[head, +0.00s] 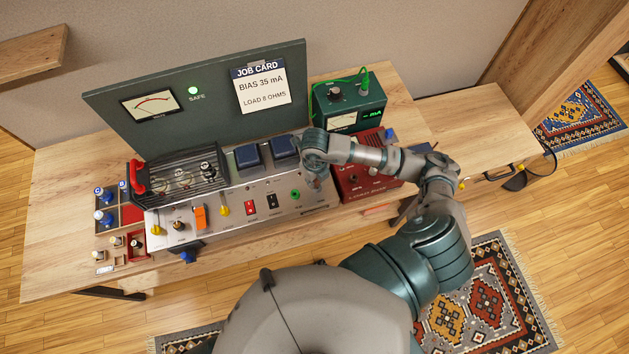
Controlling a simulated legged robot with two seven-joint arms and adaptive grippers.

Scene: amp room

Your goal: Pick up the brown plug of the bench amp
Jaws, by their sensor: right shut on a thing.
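The bench amp (240,222) is a silver sloped panel with knobs, switches and sockets, standing on the wooden bench. Two dark blue blocks and a black cage with tubes sit on top of it. My right gripper (318,182) points down at the right end of the amp's panel, just right of a green round socket (295,194). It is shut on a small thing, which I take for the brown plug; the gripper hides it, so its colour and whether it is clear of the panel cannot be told. My left gripper is not in view.
A red box (362,182) stands right of the amp, partly behind my right arm. A green meter box (348,104) with a green cable is behind it. A tray of blue-topped parts (107,218) lies at left. The bench's right part (480,120) is mostly clear.

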